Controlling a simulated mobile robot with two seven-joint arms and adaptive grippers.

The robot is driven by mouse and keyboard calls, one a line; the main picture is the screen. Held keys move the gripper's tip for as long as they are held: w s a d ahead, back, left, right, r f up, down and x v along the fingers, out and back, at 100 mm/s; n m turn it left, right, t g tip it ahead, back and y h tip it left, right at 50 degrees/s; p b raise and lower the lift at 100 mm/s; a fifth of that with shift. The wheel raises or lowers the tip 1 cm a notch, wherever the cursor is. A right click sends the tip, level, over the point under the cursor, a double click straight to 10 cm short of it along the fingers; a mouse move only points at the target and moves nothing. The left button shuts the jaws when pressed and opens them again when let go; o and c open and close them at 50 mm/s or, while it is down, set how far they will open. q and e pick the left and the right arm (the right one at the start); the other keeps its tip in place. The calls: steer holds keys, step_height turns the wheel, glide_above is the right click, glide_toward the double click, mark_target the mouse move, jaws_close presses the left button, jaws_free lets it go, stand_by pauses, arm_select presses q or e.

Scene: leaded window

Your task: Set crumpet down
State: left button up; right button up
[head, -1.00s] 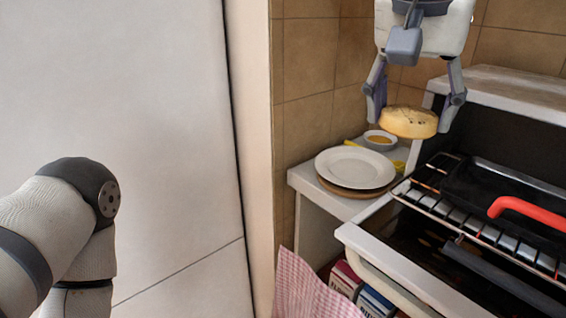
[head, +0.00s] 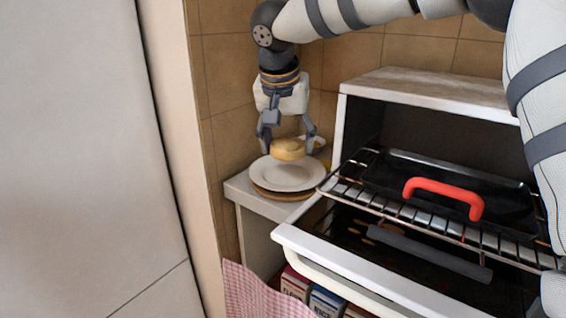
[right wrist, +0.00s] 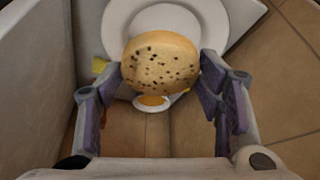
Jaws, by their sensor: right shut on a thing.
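The crumpet (head: 288,149) is a pale golden disc held in my right gripper (head: 287,146). In the head view it appears over the back part of the white plate (head: 284,178); I cannot tell for sure whether it touches. In the right wrist view the crumpet (right wrist: 160,62), with its dark holes, is between the fingers of my right gripper (right wrist: 160,75), and the white plate (right wrist: 116,22) shows beyond it. The plate lies on a round brown board (head: 282,195) on a small white counter. My left gripper is not in view.
To the right, an open oven has a rack (head: 400,210) pulled out, holding a dark tray with a red handle (head: 445,190). Boxes (head: 310,292) and a checked cloth (head: 255,292) are below. A tiled wall is close behind.

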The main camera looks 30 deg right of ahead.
mark_target(288, 173)
steer(key=x, duration=0.6)
steer(key=shift+w, duration=0.35)
steer(key=shift+a+f, duration=0.1)
steer(key=shift+f, duration=0.25)
steer(key=shift+f, duration=0.2)
steer(key=o, duration=1.1)
